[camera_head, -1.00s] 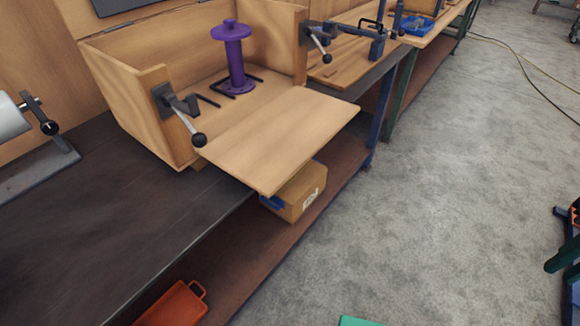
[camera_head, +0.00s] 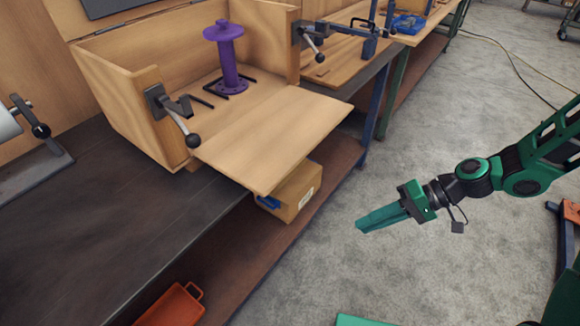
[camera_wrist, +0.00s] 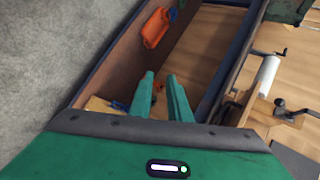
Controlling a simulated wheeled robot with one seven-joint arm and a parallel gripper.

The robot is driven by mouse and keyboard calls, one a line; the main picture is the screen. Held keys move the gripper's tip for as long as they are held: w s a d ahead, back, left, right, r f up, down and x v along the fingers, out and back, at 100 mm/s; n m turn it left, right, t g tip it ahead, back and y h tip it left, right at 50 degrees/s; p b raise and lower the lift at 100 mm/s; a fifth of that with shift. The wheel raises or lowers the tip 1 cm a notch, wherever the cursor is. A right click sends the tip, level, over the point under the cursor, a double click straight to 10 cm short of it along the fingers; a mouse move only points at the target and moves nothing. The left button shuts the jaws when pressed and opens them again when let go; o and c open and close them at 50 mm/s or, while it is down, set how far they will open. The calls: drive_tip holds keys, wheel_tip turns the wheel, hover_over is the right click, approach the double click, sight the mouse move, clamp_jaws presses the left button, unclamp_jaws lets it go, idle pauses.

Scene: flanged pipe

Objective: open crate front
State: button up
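The wooden crate (camera_head: 121,108) stands on the dark workbench in the head view. Its front panel (camera_head: 275,133) is folded down flat and juts out past the bench edge. A purple flanged pipe (camera_head: 229,62) stands upright inside, with black brackets around its base. A latch with a black ball handle (camera_head: 192,140) is on the left side wall, and another latch (camera_head: 318,57) is on the right wall. My green gripper (camera_head: 359,226) is over the floor, right of and apart from the panel. In the wrist view its two fingers (camera_wrist: 161,78) stand slightly apart with nothing between them.
A cardboard box (camera_head: 292,192) sits on the lower shelf under the panel. An orange bin (camera_head: 172,306) is on that shelf, also visible in the wrist view (camera_wrist: 155,28). A grey clamp-like fixture (camera_head: 28,165) stands left on the bench. The grey floor (camera_head: 440,120) is largely clear.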

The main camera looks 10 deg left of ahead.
sight(282, 169)
drive_tip(key=w+a+r+m+t+y, duration=0.1)
drive_tip(key=a+r+y, duration=0.2)
drive_tip(key=a, duration=0.4)
drive_tip(key=w+a+r+m+t+y, duration=0.1)
drive_tip(key=w+a+r+y, duration=0.1)
drive_tip(key=a, duration=0.6)
drive_tip(key=w+a+r+m+t+y, duration=0.1)
drive_tip(key=a+r+y, duration=0.2)
drive_tip(key=a, duration=0.5)
drive_tip(key=shift+w+a+r+y, duration=0.25)
drive_tip(key=shift+w+r+y, duration=0.15)
drive_tip(key=shift+y, duration=0.3)
drive_tip(key=shift+f, duration=0.1)
clamp_jaws()
